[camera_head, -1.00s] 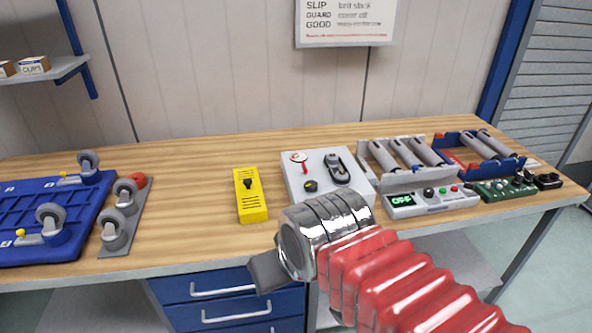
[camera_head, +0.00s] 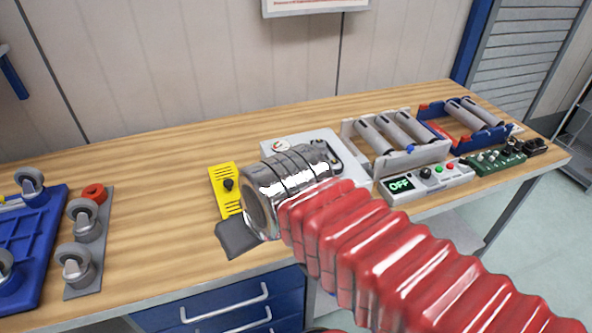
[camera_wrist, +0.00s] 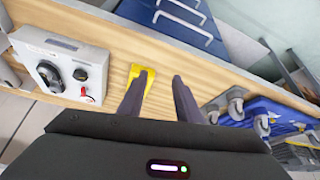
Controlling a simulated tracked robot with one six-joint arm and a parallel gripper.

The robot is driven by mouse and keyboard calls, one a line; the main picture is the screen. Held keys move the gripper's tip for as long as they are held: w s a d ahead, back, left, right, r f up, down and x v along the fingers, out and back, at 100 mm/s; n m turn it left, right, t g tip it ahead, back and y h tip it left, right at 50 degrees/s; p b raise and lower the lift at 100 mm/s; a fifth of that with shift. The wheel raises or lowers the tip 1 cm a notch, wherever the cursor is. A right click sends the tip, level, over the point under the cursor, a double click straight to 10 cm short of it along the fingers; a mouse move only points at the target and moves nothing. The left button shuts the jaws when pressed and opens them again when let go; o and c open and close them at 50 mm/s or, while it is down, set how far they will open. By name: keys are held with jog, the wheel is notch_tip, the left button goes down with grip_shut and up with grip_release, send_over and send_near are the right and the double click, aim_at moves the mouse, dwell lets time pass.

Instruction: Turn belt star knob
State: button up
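My gripper (camera_head: 238,240) is over the front of the bench, just in front of a yellow box with a black knob (camera_head: 228,184). In the wrist view my gripper (camera_wrist: 153,80) is open and empty, its two dark fingers apart. The yellow box (camera_wrist: 144,72) shows beyond and between them, partly hidden by the left finger. A roller unit (camera_head: 347,130) with grey rollers stands to the right, with a small blue knob (camera_head: 410,149) at its front. I cannot tell which knob is the belt star knob.
A grey control box (camera_head: 275,138) is partly hidden behind my arm; it also shows in the wrist view (camera_wrist: 88,55). A controller reading OFF (camera_head: 455,180), a green board (camera_head: 490,160) and a blue roller tray (camera_head: 436,127) are at right. Casters (camera_head: 78,262) stand at left.

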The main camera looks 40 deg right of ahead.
jog(key=shift+o, duration=0.2)
jog(key=shift+o, duration=1.4)
jog(key=shift+w+d+r, duration=0.1)
jog(key=shift+d+r, duration=0.05)
jog(key=shift+o, duration=1.1)
jog(key=w+d+r+n+g, duration=0.2)
jog(key=w+d+r+n, duration=0.2)
jog(key=w+d+n, duration=0.5)
jog(key=shift+w+d+r+g+h, duration=0.2)
jog(key=shift+r+g+h, duration=0.1)
jog(key=shift+r+g, duration=0.1)
jog(key=w+d+n+g, duration=0.1)
jog(key=w+d+n, duration=0.2)
jog(key=d+n, duration=0.2)
jog(key=w+d+f+n+g, duration=0.1)
jog(key=w+d+n, duration=0.3)
jog(key=d, duration=0.5)
jog(key=shift+w+f+n+g, duration=0.15)
jog(key=shift+w+n+g, duration=0.1)
jog(key=shift+n+g, duration=0.2)
jog(key=shift+f, duration=0.15)
notch_tip(320, 180, down, 14)
jog(key=shift+r, duration=0.2)
jog(key=shift+c, duration=0.2)
